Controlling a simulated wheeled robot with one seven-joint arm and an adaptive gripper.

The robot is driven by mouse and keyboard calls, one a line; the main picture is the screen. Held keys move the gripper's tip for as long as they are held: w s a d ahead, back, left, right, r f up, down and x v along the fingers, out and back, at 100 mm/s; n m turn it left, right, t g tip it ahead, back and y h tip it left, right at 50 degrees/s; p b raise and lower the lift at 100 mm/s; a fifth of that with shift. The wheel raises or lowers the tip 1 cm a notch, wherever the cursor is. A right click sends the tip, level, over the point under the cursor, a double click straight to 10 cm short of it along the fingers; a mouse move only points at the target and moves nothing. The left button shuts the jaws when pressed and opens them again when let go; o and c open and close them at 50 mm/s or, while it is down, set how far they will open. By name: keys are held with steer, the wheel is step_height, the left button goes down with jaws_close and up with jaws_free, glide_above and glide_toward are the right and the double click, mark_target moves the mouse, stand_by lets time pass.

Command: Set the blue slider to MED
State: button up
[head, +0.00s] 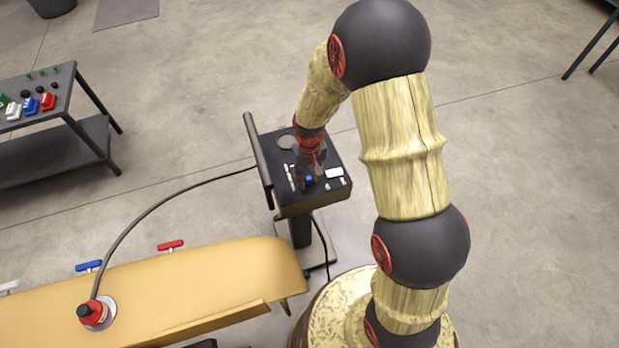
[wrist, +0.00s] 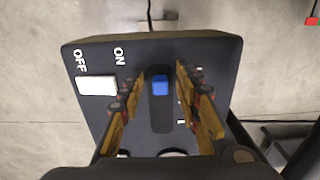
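The blue slider (wrist: 160,86) sits in a dark slot (wrist: 160,122) on top of a black control box (wrist: 95,125), towards the slot's upper part in the wrist view. In the head view the blue slider (head: 309,180) shows just below my gripper (head: 316,168). In the wrist view my gripper (wrist: 160,72) is open, one finger on each side of the slider, with gaps on both sides. White marks (wrist: 181,122) right of the slot are partly hidden by the right finger. I cannot read which one says MED.
A white switch (wrist: 97,86) with OFF and ON labels is left of the slot. A dark bar (head: 258,160) runs along the box's left side. A tan bench (head: 210,275) with red and blue handles stands lower left. A cable (head: 165,200) reaches the box.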

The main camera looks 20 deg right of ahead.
steer(key=shift+c, duration=0.3)
steer(key=c, duration=0.7)
jaws_close()
steer(key=shift+w, duration=0.15)
